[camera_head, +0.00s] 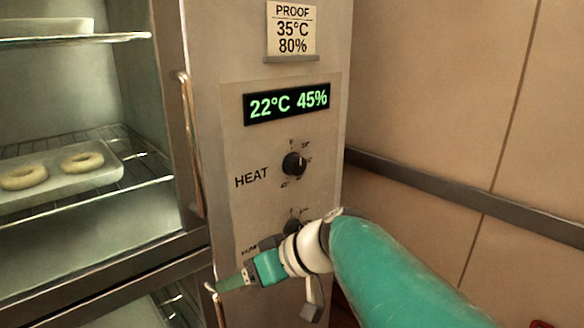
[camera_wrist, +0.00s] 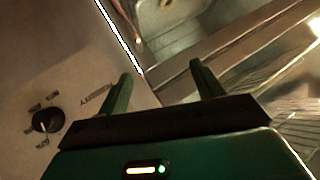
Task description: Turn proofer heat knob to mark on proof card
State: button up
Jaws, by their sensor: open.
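The black heat knob (camera_head: 294,163) sits on the proofer's control panel beside the word HEAT, with small marks around it too blurred to read surely. The proof card (camera_head: 292,30) above reads 35°C and 80%. The green display (camera_head: 287,103) reads 22°C 45%. My gripper (camera_head: 236,282) is below and left of the heat knob, apart from it, near the lower door. In the wrist view my gripper (camera_wrist: 163,84) is open and empty, its two green fingers apart. The heat knob cannot be made out there.
The humidity knob (camera_head: 292,226) is partly hidden behind my arm; it shows at left in the wrist view (camera_wrist: 47,120). A vertical door handle (camera_head: 192,145) stands left of the panel. Racks hold a tray (camera_head: 100,178) with dough rings. A wall rail (camera_head: 470,205) runs at right.

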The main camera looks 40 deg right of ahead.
jog(key=d+r+t+h, duration=0.1)
jog(key=d+r+t, duration=0.2)
jog(key=d, duration=0.4)
jog(key=d+r+t+h, duration=0.1)
jog(key=d+r+t, duration=0.25)
jog(key=d, duration=0.35)
jog(key=t+h, duration=0.3)
send_near(300, 167)
jog(key=w, duration=0.9)
jog(key=shift+w+r, duration=0.1)
jog(key=shift+w, duration=0.05)
jog(key=shift+m, duration=0.3)
jog(key=c, duration=1)
